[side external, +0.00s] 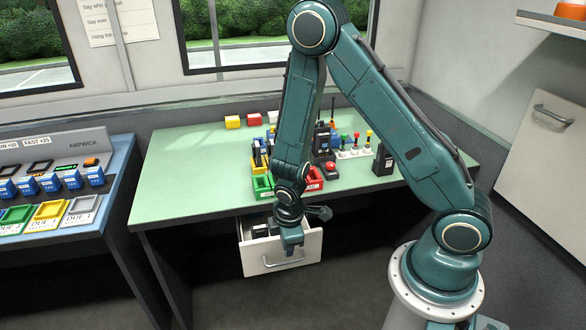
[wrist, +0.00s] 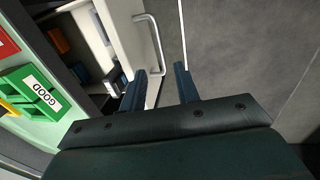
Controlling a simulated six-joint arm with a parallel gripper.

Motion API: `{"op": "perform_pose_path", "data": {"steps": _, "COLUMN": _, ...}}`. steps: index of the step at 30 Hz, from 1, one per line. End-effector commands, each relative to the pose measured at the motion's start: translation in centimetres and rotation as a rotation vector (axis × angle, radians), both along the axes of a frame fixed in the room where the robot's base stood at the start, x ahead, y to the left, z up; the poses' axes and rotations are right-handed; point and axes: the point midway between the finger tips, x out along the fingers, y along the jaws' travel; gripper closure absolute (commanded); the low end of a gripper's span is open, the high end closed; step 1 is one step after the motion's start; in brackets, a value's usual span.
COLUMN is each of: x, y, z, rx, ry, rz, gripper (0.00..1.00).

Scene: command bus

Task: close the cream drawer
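The cream drawer (side external: 262,262) under the green desk stands pulled out, with a metal bar handle (side external: 284,262) on its front. In the wrist view the drawer front (wrist: 122,22) and its handle (wrist: 155,45) show just beyond the fingertips. My gripper (side external: 292,248) points down at the drawer front, above the handle. In the wrist view my gripper (wrist: 160,80) has its two fingers apart with nothing held between them. I cannot tell whether a finger touches the drawer front. Dark and brown items (wrist: 60,40) lie inside the open drawer.
The green desk (side external: 185,165) carries a green bin (wrist: 30,95) marked GOOD, red bins, coloured blocks, a dark radio-like box (side external: 383,160) and a red button (side external: 330,168). A blue console (side external: 60,185) stands at left. The floor before the drawer is clear.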

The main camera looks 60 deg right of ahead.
Motion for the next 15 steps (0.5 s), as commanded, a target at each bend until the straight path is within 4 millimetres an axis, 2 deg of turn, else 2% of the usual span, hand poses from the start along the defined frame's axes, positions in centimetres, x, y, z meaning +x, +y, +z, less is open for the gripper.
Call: {"op": "perform_pose_path", "data": {"steps": 15, "x": 0.6, "y": -0.7, "z": -5.1, "rx": 0.000, "ry": 0.001, "rz": -0.001, "gripper": 0.68}}
